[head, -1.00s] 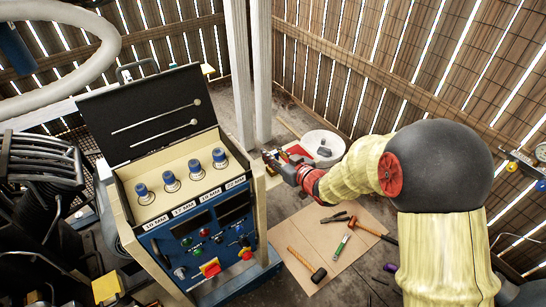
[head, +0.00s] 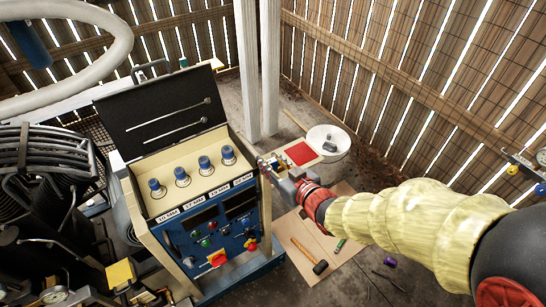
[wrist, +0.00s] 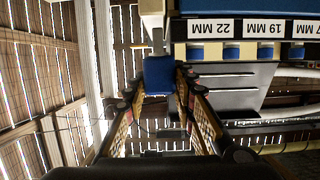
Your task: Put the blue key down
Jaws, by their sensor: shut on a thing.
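My gripper (head: 270,167) is beside the upper right edge of the blue control box (head: 205,240), next to the 22 MM label. In the wrist view my gripper (wrist: 158,90) has its two fingers on either side of a blue key (wrist: 158,75), shut on it near the tips. The held key cannot be made out clearly in the head view. Several blue-capped pieces (head: 204,164) stand upright in a row on the box's cream top panel (head: 190,200), above the size labels. Some also show in the wrist view (wrist: 231,50).
The dark open lid (head: 160,115) stands behind the panel. To the right are a white round stool or basin (head: 328,136) and a red-topped item (head: 300,153). A hammer (head: 308,255) and other tools lie on a floor board. White posts (head: 269,70) rise behind.

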